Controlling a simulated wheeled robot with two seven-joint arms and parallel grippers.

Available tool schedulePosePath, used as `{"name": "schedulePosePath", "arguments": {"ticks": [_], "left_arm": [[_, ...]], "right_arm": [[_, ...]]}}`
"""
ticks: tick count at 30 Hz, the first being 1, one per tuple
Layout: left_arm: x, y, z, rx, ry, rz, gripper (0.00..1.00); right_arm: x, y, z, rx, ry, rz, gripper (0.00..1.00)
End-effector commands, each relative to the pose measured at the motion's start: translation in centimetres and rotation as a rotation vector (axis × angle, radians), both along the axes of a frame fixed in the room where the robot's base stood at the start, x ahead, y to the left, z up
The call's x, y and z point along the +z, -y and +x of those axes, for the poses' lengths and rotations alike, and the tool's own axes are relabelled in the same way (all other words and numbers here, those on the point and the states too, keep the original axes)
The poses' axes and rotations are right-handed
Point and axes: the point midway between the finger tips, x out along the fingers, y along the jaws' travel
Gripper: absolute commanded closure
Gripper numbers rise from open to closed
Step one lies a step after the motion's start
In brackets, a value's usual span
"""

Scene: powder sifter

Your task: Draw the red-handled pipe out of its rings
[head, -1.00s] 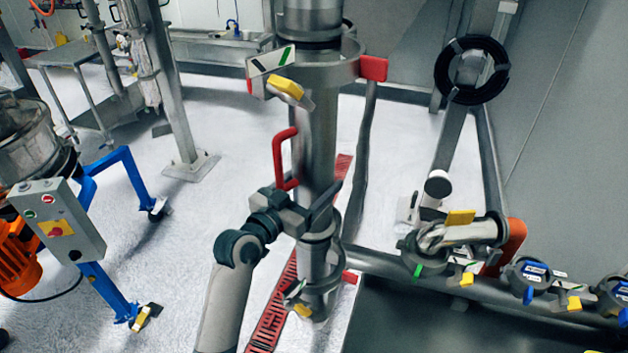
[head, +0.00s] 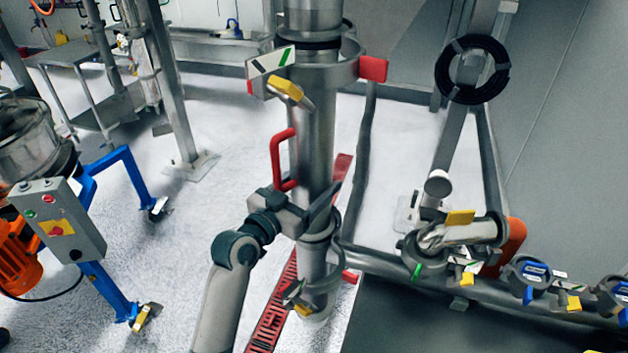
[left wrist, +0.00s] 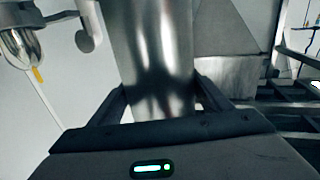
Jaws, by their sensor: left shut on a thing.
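The steel pipe (head: 314,140) stands nearly upright in the middle of the head view, with a red handle (head: 283,160) on its left side. Its upper part passes into the upper ring (head: 335,76), which has a yellow latch and red tabs. Its lower part runs down to the lower ring (head: 318,238). My left gripper (head: 318,204) is shut around the pipe just below the red handle, above the lower ring. In the left wrist view the pipe (left wrist: 152,60) stands between the two fingers. The far side of the pipe is hidden. My right gripper is not in view.
A horizontal pipe run with clamps and a curved steel pipe (head: 460,234) lies to the right. A grey control box (head: 58,228) on a blue frame (head: 130,175) stands at the left. A red floor grate (head: 270,325) runs beneath. Open floor lies left of the pipe.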

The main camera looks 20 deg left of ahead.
Motion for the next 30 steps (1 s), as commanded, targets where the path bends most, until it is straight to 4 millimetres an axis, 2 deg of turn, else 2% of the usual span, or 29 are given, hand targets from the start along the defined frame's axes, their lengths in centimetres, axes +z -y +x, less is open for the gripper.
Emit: {"name": "schedulePosePath", "arguments": {"ticks": [1, 30], "left_arm": [[0.59, -0.08, -0.08, 0.001, 0.012, -0.003, 0.91], [0.65, -0.46, -0.74, 0.001, 0.012, -0.004, 0.91]], "right_arm": [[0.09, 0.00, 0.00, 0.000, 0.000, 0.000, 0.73], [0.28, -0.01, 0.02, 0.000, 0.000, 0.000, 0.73]]}}
